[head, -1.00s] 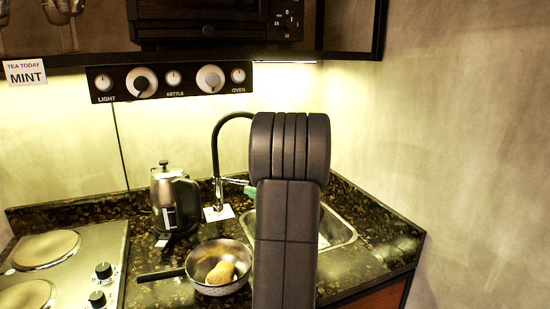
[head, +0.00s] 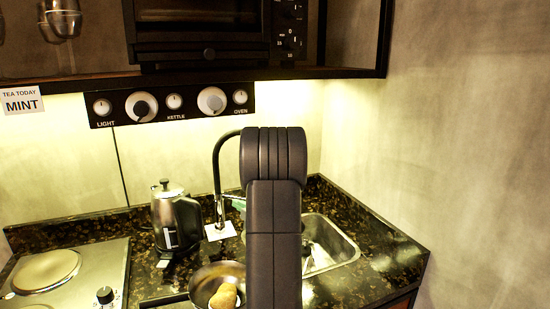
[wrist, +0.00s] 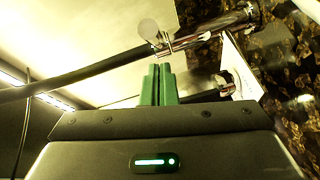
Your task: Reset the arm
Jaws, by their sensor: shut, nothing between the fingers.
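My arm rises in the middle of the head view and hides part of the sink and counter. My gripper shows in the wrist view as two green fingers (wrist: 159,85) pressed together with nothing between them. In the head view only a bit of green (head: 238,204) shows beside my arm, near the tap. The tap (head: 216,160) has a black arched spout. In the wrist view its chrome body (wrist: 212,30) and dark spout lie just beyond the fingertips; I cannot tell whether they touch.
A kettle (head: 172,215) stands left of the tap. A pan (head: 207,273) holding a brownish-yellow item (head: 224,296) is in front. The hob (head: 90,268) is at left, the sink (head: 340,248) at right. A knob panel (head: 172,103) and oven (head: 215,35) are above.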

